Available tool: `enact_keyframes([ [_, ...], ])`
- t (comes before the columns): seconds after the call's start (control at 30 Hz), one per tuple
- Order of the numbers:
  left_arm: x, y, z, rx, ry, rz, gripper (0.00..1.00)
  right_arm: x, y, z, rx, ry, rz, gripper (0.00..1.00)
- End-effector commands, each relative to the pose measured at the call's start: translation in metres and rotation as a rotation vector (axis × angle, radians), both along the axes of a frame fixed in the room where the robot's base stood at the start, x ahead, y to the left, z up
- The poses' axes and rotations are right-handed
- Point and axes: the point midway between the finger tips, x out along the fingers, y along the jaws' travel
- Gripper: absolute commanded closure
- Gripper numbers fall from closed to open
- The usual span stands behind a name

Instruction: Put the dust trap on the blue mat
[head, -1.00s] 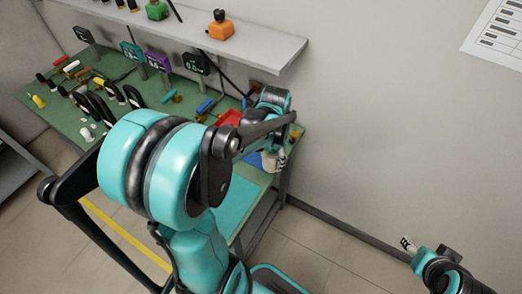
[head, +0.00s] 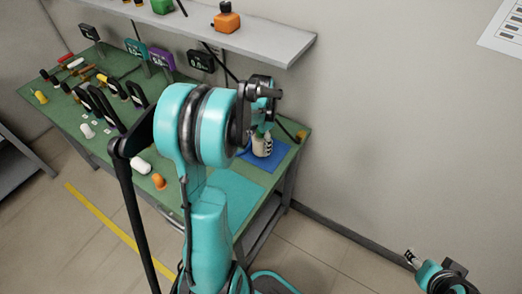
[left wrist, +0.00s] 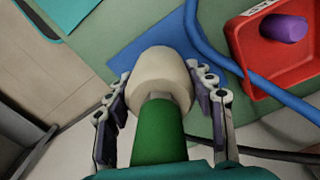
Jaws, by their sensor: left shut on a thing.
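My left gripper (left wrist: 164,98) is shut on the dust trap, a rounded cream piece (left wrist: 160,75) with a green body (left wrist: 158,133). The cream end points away from the wrist camera. The blue mat (left wrist: 150,42) lies beyond it, and the cream end overlaps the mat in the left wrist view. In the head view the left gripper (head: 262,146) is over the blue mat (head: 282,158) at the table's right end. I cannot tell whether the trap touches the mat. My right gripper (head: 411,257) is at the lower right, away from the table; its jaws are too small to read.
A red tray (left wrist: 252,75) with a purple cylinder (left wrist: 284,27) stands beside the mat, and a blue cable (left wrist: 205,45) runs between. Left on the green table (head: 125,150) are several tools and displays. A shelf (head: 270,48) hangs above the table's back.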

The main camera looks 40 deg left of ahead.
Motion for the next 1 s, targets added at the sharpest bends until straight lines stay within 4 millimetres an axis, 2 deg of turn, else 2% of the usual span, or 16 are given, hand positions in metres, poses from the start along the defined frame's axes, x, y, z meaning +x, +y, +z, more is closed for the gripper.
enact_keyframes([
  [0.1, 0.000, 0.000, -0.023, 0.000, 0.000, 0.000, 0.84, 0.000, 0.000, -0.014, 0.000, 0.000, 0.000, 0.48],
  [0.2, 0.000, 0.000, -0.033, 0.000, 0.000, 0.000, 0.84, 0.000, 0.000, -0.018, 0.000, 0.000, 0.000, 0.48],
  [0.57, 0.000, 0.000, -0.035, 0.000, 0.000, 0.000, 0.84, 0.000, 0.000, -0.020, 0.000, 0.000, 0.000, 0.48],
  [0.6, 0.000, 0.000, -0.035, 0.000, 0.000, 0.000, 0.38, 0.000, 0.000, -0.019, 0.000, 0.000, 0.000, 0.48],
  [0.67, 0.000, 0.000, -0.034, 0.000, 0.000, 0.000, 0.26, 0.000, 0.000, -0.018, 0.000, 0.000, 0.000, 0.48],
  [1.0, 0.000, 0.000, -0.032, 0.000, 0.000, 0.000, 0.26, 0.000, 0.000, -0.017, 0.000, 0.000, 0.000, 0.48],
])
